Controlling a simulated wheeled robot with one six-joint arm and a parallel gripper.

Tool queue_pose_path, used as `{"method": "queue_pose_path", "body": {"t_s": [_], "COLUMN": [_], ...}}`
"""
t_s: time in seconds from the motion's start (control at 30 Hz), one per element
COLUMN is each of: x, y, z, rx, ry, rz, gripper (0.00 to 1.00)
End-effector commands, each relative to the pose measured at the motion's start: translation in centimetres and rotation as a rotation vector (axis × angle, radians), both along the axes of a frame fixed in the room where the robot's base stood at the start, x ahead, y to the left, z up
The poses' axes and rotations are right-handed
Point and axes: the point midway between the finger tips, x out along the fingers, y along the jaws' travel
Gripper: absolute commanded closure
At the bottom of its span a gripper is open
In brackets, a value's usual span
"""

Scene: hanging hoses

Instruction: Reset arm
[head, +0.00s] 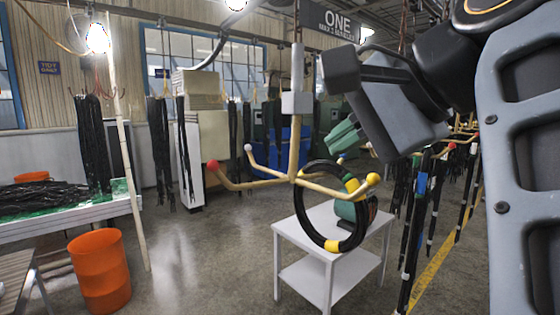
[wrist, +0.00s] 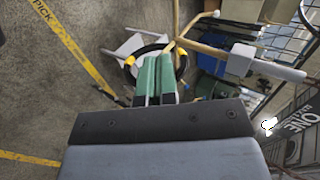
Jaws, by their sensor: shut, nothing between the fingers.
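My gripper (head: 343,138), with green fingers, is raised in the upper right of the head view. In the wrist view its two fingers (wrist: 156,78) are together with nothing held. A black hose ring with yellow bands (head: 299,208) hangs on the yellow-tipped arm of a cream hook rack (head: 295,150). The ring is below the gripper in the head view and apart from it. In the wrist view the fingers cover part of the ring (wrist: 130,72). My arm hides part of the right side of the head view.
A small white table (head: 316,282) stands under the ring, with a green and dark object (head: 345,210) on it. An orange bin (head: 100,270) and a bench with black hoses (head: 60,228) are at left. More hoses (head: 415,220) hang at right. The floor at centre left is clear.

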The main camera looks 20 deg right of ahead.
Motion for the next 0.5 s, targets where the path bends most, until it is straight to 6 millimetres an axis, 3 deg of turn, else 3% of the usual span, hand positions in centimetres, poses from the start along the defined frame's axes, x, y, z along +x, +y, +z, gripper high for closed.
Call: {"method": "queue_pose_path", "body": {"t_s": [0.37,0.5], "x": [0.2,1.9], "y": [-0.1,-0.8], "z": [-0.5,-4.0], "rx": [-0.004,-0.041], "ry": [0.002,0.022], "rz": [0.003,0.025], "gripper": [1.00,1.00]}}
